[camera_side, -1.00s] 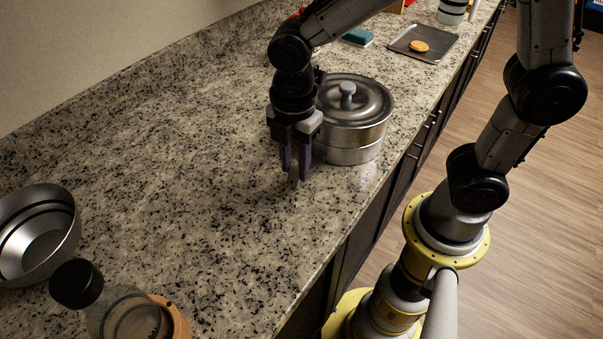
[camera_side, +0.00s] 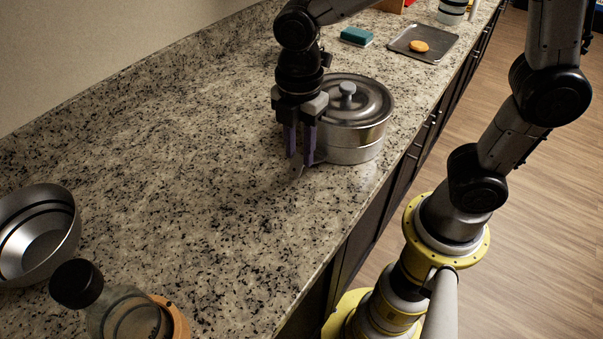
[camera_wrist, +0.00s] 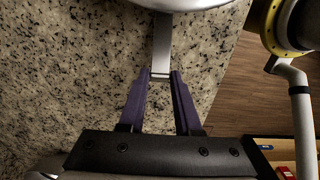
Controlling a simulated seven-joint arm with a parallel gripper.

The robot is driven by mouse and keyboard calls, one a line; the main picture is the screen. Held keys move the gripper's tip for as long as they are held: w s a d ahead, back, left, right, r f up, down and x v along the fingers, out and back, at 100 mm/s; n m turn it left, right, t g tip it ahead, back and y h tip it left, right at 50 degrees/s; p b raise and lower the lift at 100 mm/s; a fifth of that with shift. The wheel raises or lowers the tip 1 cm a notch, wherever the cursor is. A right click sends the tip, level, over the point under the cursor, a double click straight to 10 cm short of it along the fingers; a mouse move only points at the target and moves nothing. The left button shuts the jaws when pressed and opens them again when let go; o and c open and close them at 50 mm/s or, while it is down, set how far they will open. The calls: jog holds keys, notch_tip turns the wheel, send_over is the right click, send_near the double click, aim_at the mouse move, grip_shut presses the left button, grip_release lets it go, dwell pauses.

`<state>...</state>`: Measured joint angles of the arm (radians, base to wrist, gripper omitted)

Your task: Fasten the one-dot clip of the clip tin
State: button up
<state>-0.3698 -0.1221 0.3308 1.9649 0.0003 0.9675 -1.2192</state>
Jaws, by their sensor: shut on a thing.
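The clip tin (camera_side: 356,139) is a round silver pot with a lid (camera_side: 362,97) and a grey knob, standing on the counter. My gripper (camera_side: 301,160) is beside its left side, fingers pointing down. In the wrist view the tin's pale edge (camera_wrist: 182,4) is at the top. A flat grey clip (camera_wrist: 162,48) runs from that edge down to the fingertips of my gripper (camera_wrist: 160,78), which are shut on its end.
A metal bowl (camera_side: 38,238) and a black-capped bottle (camera_side: 120,310) are at the lower left. A tray (camera_side: 434,50) with a round orange-brown thing and a teal sponge (camera_side: 356,36) lie behind the tin. The counter left of my gripper is clear.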

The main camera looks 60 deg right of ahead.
jog(key=shift+d+r, duration=0.5)
jog(key=shift+r, duration=0.1)
jog(key=shift+d+r, duration=0.1)
jog(key=shift+d, duration=0.1)
jog(key=shift+d+r, duration=0.45)
jog(key=shift+d, duration=0.3)
jog(key=shift+d+r, duration=0.45)
jog(key=shift+d, duration=0.4)
jog(key=o, duration=0.8)
